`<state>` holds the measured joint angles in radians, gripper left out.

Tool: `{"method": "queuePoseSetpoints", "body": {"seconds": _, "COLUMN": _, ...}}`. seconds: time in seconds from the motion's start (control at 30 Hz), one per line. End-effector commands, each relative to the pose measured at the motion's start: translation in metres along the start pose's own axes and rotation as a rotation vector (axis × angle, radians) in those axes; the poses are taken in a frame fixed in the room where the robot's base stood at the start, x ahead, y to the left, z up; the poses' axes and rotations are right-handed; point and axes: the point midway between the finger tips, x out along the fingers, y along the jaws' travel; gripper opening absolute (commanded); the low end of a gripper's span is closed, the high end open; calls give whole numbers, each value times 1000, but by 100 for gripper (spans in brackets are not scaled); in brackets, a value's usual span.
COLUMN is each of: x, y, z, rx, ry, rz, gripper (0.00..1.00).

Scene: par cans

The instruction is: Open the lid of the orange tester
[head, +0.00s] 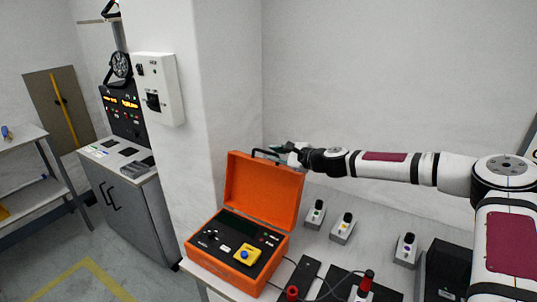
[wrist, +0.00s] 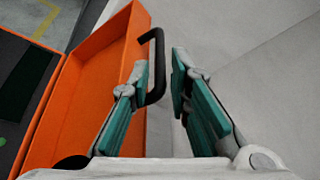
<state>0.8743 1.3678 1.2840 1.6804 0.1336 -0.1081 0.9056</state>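The orange tester (head: 220,268) sits on the grey table, its dark panel with knobs and a yellow block exposed. Its orange lid (head: 262,188) stands raised, roughly upright, at the back of the case. The lid also fills the left of the wrist view (wrist: 85,90), with its hollow inside showing. A black handle (wrist: 157,65) sticks out from the lid's outer edge. My gripper (wrist: 162,62) is open at the lid's top edge, with the handle between its teal fingers, nearer the left one. In the head view my gripper (head: 280,150) is partly hidden behind the lid's top edge.
Several small grey units with coloured buttons, one of them here (head: 343,230), stand right of the tester. Black plates and red-topped plugs (head: 367,280) with cables lie in front. A white pillar (head: 185,130) rises to the left. A grey cabinet (head: 135,205) stands beyond it.

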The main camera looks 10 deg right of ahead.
Motion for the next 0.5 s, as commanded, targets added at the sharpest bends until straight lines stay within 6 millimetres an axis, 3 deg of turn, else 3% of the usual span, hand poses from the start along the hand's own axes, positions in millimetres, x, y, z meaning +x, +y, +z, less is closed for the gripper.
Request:
{"method": "queuePoseSetpoints", "body": {"seconds": 0.2, "x": 31, "y": 1, "z": 0, "rx": 0, "ry": 0, "rz": 1, "gripper": 18}}
{"method": "queuePoseSetpoints", "body": {"seconds": 0.5, "x": 42, "y": 1, "z": 0, "rx": 0, "ry": 0, "rz": 1, "gripper": 18}}
